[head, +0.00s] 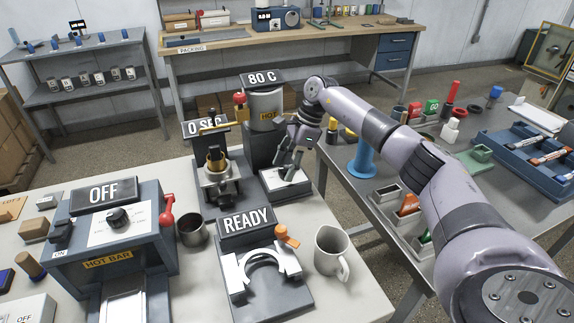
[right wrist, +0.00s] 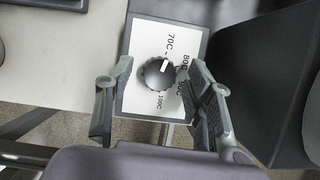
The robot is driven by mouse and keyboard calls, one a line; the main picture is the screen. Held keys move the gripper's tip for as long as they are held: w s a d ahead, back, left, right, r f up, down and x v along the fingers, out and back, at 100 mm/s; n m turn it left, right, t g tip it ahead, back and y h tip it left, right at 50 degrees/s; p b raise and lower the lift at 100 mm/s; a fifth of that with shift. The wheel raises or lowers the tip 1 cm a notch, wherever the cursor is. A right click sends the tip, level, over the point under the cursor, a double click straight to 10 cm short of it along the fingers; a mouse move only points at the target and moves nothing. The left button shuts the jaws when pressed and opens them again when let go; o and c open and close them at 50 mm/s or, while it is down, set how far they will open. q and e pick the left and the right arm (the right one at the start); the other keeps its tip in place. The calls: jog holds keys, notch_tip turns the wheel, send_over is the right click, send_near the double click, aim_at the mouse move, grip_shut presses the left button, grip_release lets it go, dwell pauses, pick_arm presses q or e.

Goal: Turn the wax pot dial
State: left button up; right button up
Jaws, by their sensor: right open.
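The wax pot (head: 265,106) is a grey cylinder marked HOT on a dark stand, under a sign reading 80 C. Its dial panel (head: 286,182) is a white plate at the stand's front right. In the right wrist view the dial (right wrist: 157,74) is a round dark knob with a white mark pointing up and right, roughly towards 80C. Labels from 70C to 100C curve around it. My right gripper (head: 295,156) is open over the panel. In the wrist view its fingers stand on either side of the dial, apart from it. My left gripper is not in view.
A dipping stand (head: 217,185) with a 0 SEC sign is left of the pot. In front are the READY fixture (head: 262,280), a light mug (head: 331,252) and a dark cup (head: 193,230). The hot bar machine (head: 110,240) reads OFF. A metal table (head: 350,150) stands right.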

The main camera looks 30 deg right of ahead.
jog(key=v, duration=1.2)
jog(key=shift+w+a+r, duration=0.1)
dwell(0.4)
